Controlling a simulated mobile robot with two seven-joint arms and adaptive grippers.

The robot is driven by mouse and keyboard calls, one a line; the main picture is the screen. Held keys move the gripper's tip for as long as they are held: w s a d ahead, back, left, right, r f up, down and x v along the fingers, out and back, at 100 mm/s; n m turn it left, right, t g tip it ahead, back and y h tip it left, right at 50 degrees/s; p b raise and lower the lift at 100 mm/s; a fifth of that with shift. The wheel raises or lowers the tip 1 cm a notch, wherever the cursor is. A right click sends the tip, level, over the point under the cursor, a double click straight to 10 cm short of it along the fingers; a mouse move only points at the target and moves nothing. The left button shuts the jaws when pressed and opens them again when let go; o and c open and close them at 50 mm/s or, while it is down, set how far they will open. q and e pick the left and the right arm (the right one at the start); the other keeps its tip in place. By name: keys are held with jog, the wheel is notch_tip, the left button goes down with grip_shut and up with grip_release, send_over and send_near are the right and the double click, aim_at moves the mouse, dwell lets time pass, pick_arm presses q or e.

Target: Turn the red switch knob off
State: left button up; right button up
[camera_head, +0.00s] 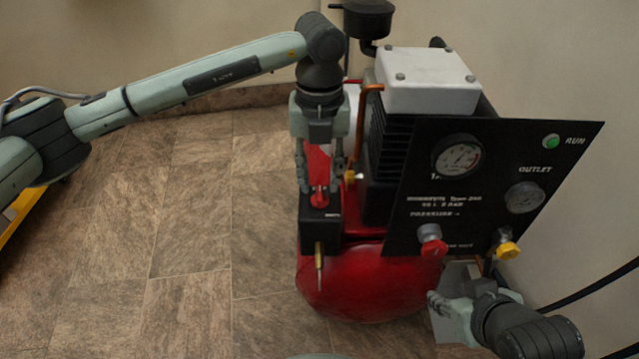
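The red switch knob (320,196) sits on top of a black switch box (319,229) at the front left of the compressor. My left gripper (321,186) points down over the knob, with one finger on each side of it. The fingers look apart, and I cannot tell whether they touch the knob. My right gripper (440,304) is low at the right, below the panel and away from the switch box. Its fingertips are small and partly hidden by its own body.
The red tank (365,283) lies under the black panel (500,190). The panel carries gauges, a red knob (432,240), a yellow knob (507,245) and a green RUN light (551,141). A brass fitting (318,262) sticks out below the switch box. The tiled floor at left is clear.

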aim_at(320, 194)
pick_arm(q)
notch_tip(320, 194, up, 10)
jog(key=shift+f, duration=0.2)
jog(key=shift+s+f, duration=0.1)
